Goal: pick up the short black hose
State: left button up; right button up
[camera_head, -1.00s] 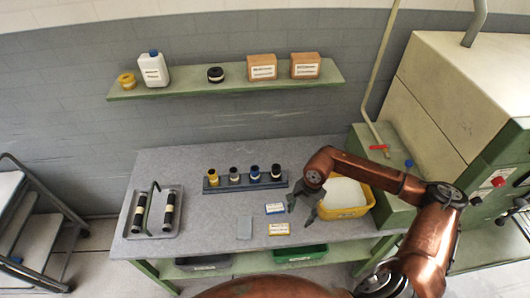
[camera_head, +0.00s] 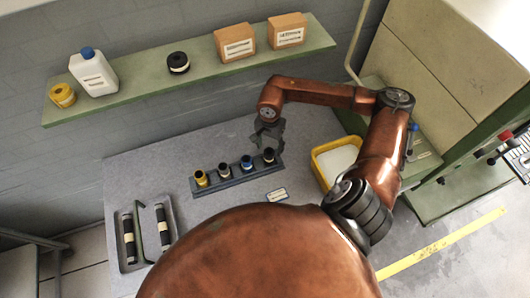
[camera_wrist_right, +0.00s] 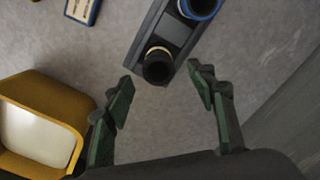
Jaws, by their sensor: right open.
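A short black hose (camera_head: 268,155) with a pale band stands upright at the right end of a dark rack (camera_head: 235,182). It also shows in the right wrist view (camera_wrist_right: 158,68), at the end of the rack. Another short black piece (camera_head: 224,170) with a pale band stands between the yellow one (camera_head: 200,178) and the blue-banded one (camera_head: 247,162). My right gripper (camera_head: 268,136) is just behind the end hose in the head view. In the right wrist view its fingers (camera_wrist_right: 161,76) are open, with the end hose between and beyond the fingertips. Contact cannot be told. My left gripper is out of view.
A yellow bin (camera_head: 322,171) with white contents stands right of the rack. My copper body hides the front of the table.

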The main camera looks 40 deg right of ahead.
jog(key=shift+s+f, duration=0.15)
jog(key=shift+f, duration=0.8)
notch_tip(320, 180, down, 5)
jog(key=shift+a+f+p, duration=0.1)
jog(key=shift+a+p, duration=0.05)
jog(key=shift+p, duration=0.7)
jog(key=c, duration=1.3)
